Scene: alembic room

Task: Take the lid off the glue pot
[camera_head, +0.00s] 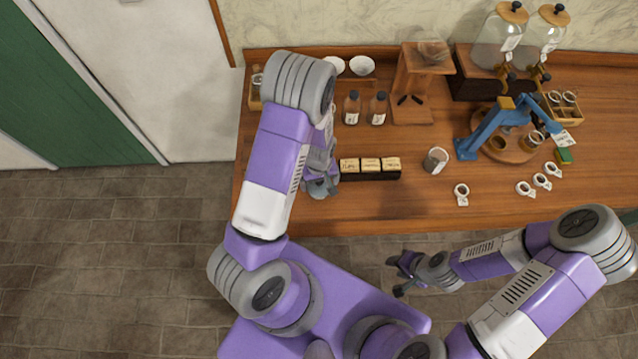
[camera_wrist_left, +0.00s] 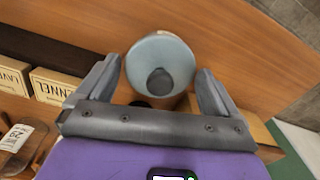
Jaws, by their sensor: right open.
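The glue pot's round grey-blue lid (camera_wrist_left: 160,62) with a dark knob (camera_wrist_left: 160,82) shows from above in the left wrist view. The pot's body under it is mostly hidden. My left gripper (camera_wrist_left: 158,88) is open, with one finger on each side of the lid and narrow gaps between. In the head view my left gripper (camera_head: 321,187) is over the table's front left part, and my arm and gripper hide most of the pot there. My right gripper (camera_head: 396,274) is open and empty in front of the table, over the floor.
A dark rack with labelled boxes (camera_head: 370,168) stands just right of my left gripper. Brown bottles (camera_head: 352,108), a wooden stand (camera_head: 413,85), a metal cup (camera_head: 435,160) and a blue lever press (camera_head: 490,128) stand farther along. The wooden table's (camera_head: 410,207) front strip is mostly clear.

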